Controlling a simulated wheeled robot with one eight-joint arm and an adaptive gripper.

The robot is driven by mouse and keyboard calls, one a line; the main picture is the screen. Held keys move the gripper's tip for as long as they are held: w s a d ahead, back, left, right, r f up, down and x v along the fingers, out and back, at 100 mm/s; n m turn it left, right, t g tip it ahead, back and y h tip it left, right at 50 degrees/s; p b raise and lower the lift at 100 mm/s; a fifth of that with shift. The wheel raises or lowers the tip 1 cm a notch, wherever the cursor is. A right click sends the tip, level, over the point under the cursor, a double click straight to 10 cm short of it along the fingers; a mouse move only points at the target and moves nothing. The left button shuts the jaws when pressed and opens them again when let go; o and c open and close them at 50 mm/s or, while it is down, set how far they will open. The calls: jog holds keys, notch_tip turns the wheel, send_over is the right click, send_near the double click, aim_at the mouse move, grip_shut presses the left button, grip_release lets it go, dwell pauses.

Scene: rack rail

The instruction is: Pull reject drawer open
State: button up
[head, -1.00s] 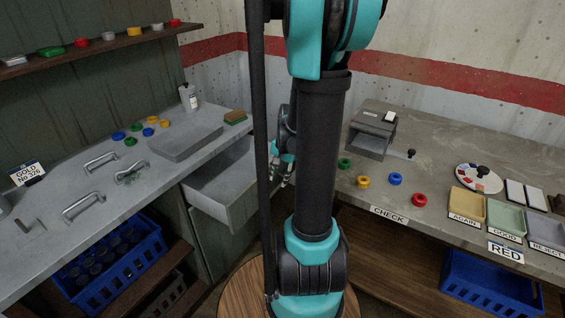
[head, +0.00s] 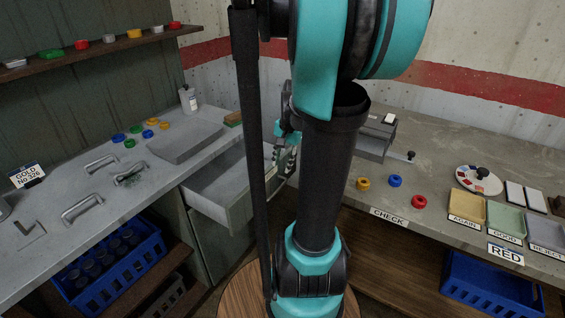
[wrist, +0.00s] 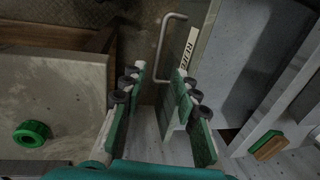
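The reject drawer (head: 222,188) is pulled out from under the left bench and looks empty. In the wrist view, its grey bar handle (wrist: 161,42) stands out from the drawer front, beside the label (wrist: 188,47), which is partly readable. My gripper (wrist: 160,82) is open, with a clear gap between its fingers. The near end of the handle shows in line with this gap; I cannot tell whether it lies between the fingers or beyond them. In the head view, my gripper (head: 285,158) is at the drawer's right side, and my arm hides the handle there.
The check bench (head: 440,185) stands at the right, with yellow, blue and red rings near its edge. A green ring (wrist: 30,133) lies on a bench top left of my gripper. A brush-like block (head: 233,118) lies on the left bench. A dark gap separates the benches.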

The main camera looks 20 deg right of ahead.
jog(key=shift+w+a, duration=0.1)
jog(key=shift+c, duration=1.1)
jog(key=w+a+n, duration=0.1)
jog(key=a+n, duration=0.1)
jog(key=w+a+n+g, duration=0.1)
jog(key=w+a+n, duration=0.1)
jog(key=n, duration=0.1)
jog(key=w+a+n+g, duration=0.1)
jog(key=a+n, duration=0.1)
jog(key=a, duration=0.1)
jog(key=shift+w+f+n+h, duration=0.2)
jog(key=shift+f+n+h, duration=0.1)
jog(key=shift+f+n, duration=0.1)
grip_shut()
jog(key=w+a+f+n+g+h, duration=0.2)
jog(key=w+a+n, duration=0.1)
jog(key=a+n, duration=0.75)
jog(key=x, duration=0.9)
jog(key=shift+w+a, duration=0.1)
jog(key=shift+a, duration=0.2)
jog(key=shift+s+d+f, duration=0.15)
jog(key=shift+s+d, duration=0.55)
jog(key=shift+s, duration=0.3)
jog(key=shift+s+d, duration=0.5)
jog(key=shift+s, duration=0.2)
